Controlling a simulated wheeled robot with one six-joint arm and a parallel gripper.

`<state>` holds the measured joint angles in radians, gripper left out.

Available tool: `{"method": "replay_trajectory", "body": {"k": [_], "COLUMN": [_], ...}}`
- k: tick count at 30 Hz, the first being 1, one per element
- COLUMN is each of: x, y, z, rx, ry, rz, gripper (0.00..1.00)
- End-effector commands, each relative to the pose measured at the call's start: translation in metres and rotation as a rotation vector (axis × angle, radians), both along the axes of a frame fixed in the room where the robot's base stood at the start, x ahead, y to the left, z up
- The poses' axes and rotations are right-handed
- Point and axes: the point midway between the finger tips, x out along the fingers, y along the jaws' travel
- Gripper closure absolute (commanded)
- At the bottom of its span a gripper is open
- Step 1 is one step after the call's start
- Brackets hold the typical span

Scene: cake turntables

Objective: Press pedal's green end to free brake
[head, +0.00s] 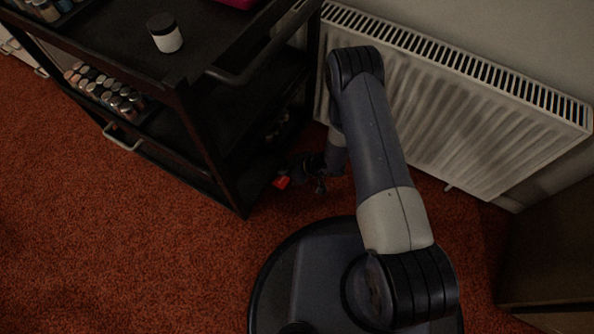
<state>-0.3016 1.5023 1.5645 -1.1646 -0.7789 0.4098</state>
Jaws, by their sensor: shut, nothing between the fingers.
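My gripper (290,176) is low beside the black trolley, small and dark in the head view. It is shut with nothing in it. A small bright red piece (282,182) shows at its tip; I cannot tell whether this belongs to the gripper or to the pedal. I cannot make out the pedal or its green end. The lower part of the trolley (190,110) near my gripper is in shadow, and I cannot tell whether the gripper touches anything.
A white radiator (440,110) stands along the wall behind my arm. A white jar with a dark lid (165,33) stands on the trolley's top. Several small bottles (105,90) fill a lower shelf. The red carpet (90,240) is clear at left. A dark wooden piece (550,240) stands at right.

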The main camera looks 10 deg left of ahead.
Motion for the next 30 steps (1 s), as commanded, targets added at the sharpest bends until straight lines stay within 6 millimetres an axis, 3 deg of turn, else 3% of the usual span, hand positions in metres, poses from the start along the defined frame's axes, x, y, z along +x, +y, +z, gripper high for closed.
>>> {"method": "replay_trajectory", "body": {"k": [3,9,30], "x": [-0.004,-0.008,-0.018], "y": [0.003,0.005,0.005], "z": [-0.024,-0.039,-0.042], "rx": [-0.001,0.0,-0.001], "ry": [0.002,0.001,0.003], "rz": [-0.001,-0.001,0.0], "gripper": [1.0,1.0,1.0]}}
